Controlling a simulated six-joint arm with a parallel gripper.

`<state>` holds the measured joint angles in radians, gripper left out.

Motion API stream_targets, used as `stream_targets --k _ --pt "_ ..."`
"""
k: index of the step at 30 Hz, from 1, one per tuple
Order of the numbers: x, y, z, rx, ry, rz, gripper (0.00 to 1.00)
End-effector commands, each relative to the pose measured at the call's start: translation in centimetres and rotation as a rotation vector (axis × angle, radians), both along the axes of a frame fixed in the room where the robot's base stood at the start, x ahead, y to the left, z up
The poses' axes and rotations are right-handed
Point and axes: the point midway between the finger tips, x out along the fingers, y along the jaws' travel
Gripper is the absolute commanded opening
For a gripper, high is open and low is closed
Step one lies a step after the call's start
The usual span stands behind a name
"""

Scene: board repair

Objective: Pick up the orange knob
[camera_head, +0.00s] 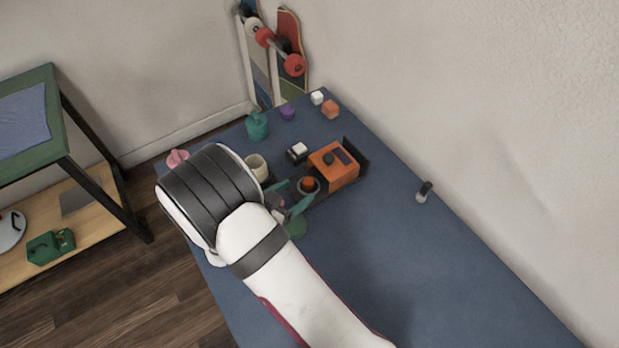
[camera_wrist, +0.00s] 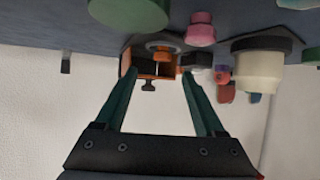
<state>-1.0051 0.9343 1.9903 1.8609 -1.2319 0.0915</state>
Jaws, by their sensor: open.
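The orange knob (camera_head: 309,184) shows as a small round orange top on a dark round base, on the blue table in the head view. In the wrist view I see an orange round part (camera_wrist: 165,43) on a dark disc, just beyond my fingertips; it looks like the same knob. My gripper (camera_head: 296,194) has two green fingers, spread apart and empty beside the knob. In the wrist view the gripper (camera_wrist: 159,74) is open, with an orange box (camera_wrist: 140,62) beyond the tips. My arm hides part of the table around the gripper.
The orange box (camera_head: 335,174) with a black knob stands right behind the orange knob. A cream cup (camera_head: 257,167), a black-and-white block (camera_head: 297,152) and a teal pot (camera_head: 257,126) stand nearby. An orange cube (camera_head: 330,109) lies farther back. The table's right front is clear.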

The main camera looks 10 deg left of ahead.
Motion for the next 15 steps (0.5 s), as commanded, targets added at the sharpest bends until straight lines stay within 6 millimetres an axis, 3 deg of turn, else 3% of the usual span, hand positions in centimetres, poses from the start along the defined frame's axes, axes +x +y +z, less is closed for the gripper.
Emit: stream_targets --k 9,15 --pt "4.4 -1.5 -2.5 0.001 0.001 -0.001 0.71" --pt "5.2 -1.8 -3.0 0.002 0.001 0.002 0.71"
